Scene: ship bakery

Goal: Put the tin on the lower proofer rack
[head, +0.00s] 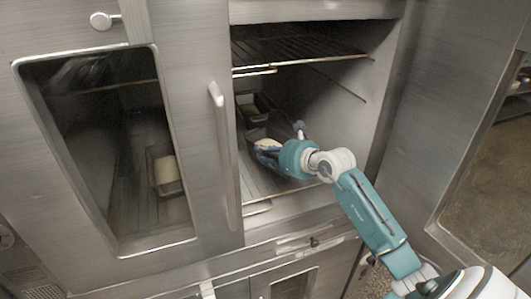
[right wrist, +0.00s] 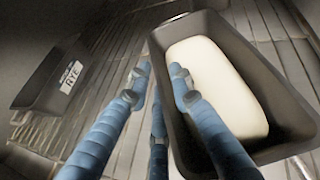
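In the right wrist view a dark tin (right wrist: 255,55) holds a pale block of dough (right wrist: 215,75). My right gripper (right wrist: 160,75) has its blue fingers on both sides of the tin's left wall, one inside by the dough and the others outside. It looks shut on that wall. In the head view my right gripper (head: 266,147) is inside the open proofer, low over the lower rack (head: 256,185), and hides much of the tin. Whether the tin rests fully on the rack is unclear. My left gripper is not in view.
A dark tin labelled RYE (right wrist: 60,80) stands left of the dough tin. Another dark tin (head: 253,106) sits farther back in the head view. The upper rack (head: 300,50) is above my gripper. A tin with dough (head: 167,174) shows behind the glass door (head: 192,200) at left.

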